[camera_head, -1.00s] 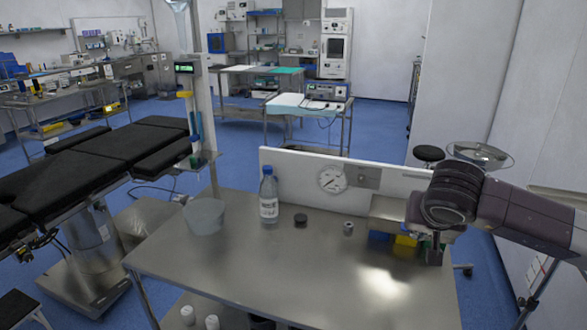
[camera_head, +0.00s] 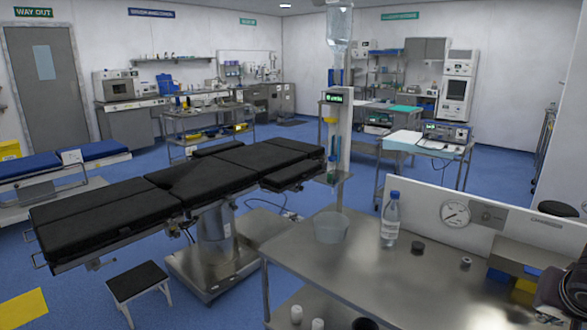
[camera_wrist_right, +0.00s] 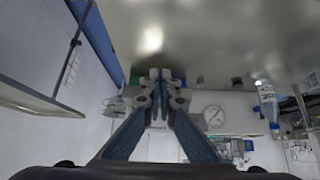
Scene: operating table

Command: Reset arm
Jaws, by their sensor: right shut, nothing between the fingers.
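My right gripper (camera_head: 560,292) is at the lower right edge of the head view, partly cut off, over the right end of the steel table (camera_head: 420,285). In the right wrist view my right gripper (camera_wrist_right: 156,78) has its fingers together with nothing between them. Its fingertips point toward the table (camera_wrist_right: 215,35); I cannot tell the exact gap to the surface. My left gripper is not in view.
A bottle (camera_head: 390,218), a clear bowl (camera_head: 330,227), a dark cap (camera_head: 417,248) and a small metal piece (camera_head: 466,262) stand on the table. A white panel with a gauge (camera_head: 455,213) lines its back. The black operating table (camera_head: 160,195) is left; the front middle tabletop is clear.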

